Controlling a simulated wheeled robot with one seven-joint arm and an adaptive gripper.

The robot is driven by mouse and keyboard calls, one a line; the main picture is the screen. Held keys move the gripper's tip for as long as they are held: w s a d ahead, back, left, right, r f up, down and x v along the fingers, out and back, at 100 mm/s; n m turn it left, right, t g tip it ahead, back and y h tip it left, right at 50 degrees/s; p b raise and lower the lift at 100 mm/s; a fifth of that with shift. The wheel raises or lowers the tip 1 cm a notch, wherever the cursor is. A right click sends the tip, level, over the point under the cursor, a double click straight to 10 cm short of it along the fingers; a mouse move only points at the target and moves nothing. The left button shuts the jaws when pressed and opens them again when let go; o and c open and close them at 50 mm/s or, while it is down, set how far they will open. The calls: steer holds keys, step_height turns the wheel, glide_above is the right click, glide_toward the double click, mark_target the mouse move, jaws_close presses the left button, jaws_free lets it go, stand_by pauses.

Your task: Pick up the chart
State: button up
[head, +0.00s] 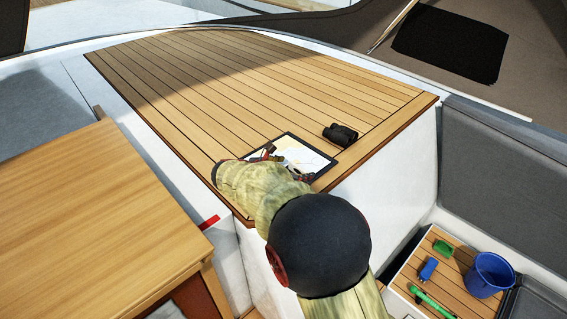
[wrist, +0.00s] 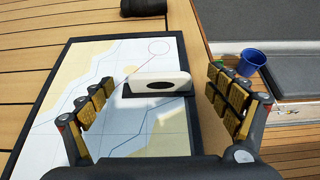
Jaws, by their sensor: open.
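The chart (head: 308,158) lies flat near the front edge of the planked wooden deck top in the head view. It has a dark border and a pale map with blue and cream areas, and it fills the middle of the wrist view (wrist: 83,66). A white raised grip (wrist: 160,82) with a dark oval stands on it. My gripper (wrist: 160,88) is open over the chart, with one padded finger on each side of the white grip. No clear contact shows. In the head view my gripper (head: 281,161) is partly hidden by my arm.
Black binoculars (head: 340,135) lie just beyond the chart. A wooden table (head: 90,210) stands at the left. At the lower right, a blue bucket (head: 490,274), a green scoop (head: 443,248) and other small items sit on a lower planked surface. The far deck top is clear.

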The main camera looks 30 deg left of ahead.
steer(key=shift+w+d+f, duration=0.1)
steer(key=shift+w+f, duration=0.2)
steer(key=shift+w, duration=0.25)
steer(key=shift+s, duration=0.1)
steer(key=shift+c, duration=0.7)
steer(key=c, duration=1.3)
